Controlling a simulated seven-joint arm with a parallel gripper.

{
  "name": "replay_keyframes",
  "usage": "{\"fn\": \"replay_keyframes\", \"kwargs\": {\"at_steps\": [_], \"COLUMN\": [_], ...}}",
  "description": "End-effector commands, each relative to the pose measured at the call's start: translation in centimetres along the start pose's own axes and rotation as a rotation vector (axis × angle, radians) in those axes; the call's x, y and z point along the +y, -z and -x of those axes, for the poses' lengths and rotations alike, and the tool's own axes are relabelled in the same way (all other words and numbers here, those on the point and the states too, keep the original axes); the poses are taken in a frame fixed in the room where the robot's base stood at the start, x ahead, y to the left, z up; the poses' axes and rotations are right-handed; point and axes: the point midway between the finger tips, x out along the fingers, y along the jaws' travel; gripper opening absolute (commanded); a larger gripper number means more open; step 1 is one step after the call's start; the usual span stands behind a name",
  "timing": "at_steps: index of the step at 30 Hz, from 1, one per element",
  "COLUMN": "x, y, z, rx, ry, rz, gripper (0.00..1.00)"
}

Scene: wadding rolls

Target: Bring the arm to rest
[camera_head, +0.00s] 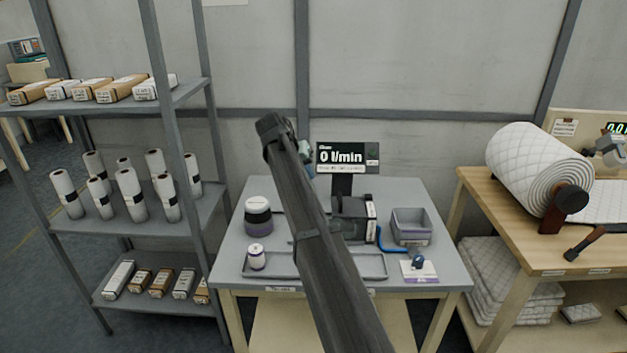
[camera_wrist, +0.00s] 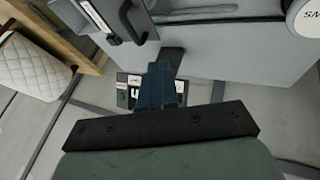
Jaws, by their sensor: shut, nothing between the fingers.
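My arm (camera_head: 325,265) rises across the middle of the head view, over the grey table (camera_head: 232,262). In the head view my gripper is mostly hidden behind the arm. In the wrist view my gripper (camera_wrist: 161,75) shows as a dark bar with blue fingers, shut and empty. The fingers point toward the small display (camera_wrist: 130,92), overlapping it in the picture; I cannot tell the distance. In the head view the display (camera_head: 341,157) reads 0 l/min and stands at the table's back.
The table bears a dark device (camera_head: 353,218), a grey bin (camera_head: 411,226), a shallow tray (camera_head: 375,265), a large jar (camera_head: 258,216) and a small jar (camera_head: 256,257). Left stands a shelf (camera_head: 150,222) with white rolls and boxes. Right, a wooden bench (camera_head: 505,235) holds a quilted roll (camera_head: 535,165).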

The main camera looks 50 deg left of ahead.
Motion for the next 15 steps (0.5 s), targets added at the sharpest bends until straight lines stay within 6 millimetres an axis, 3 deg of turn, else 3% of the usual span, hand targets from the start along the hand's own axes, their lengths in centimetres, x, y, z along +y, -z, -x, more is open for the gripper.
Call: {"fn": "replay_keyframes", "kwargs": {"at_steps": [11, 15], "x": [0.0, 1.8], "y": [0.0, 0.4], "z": [1.1, -0.1], "rx": [0.0, -0.004], "ry": [0.0, -0.002], "rz": [0.0, -0.016], "gripper": [0.0, 0.0]}}
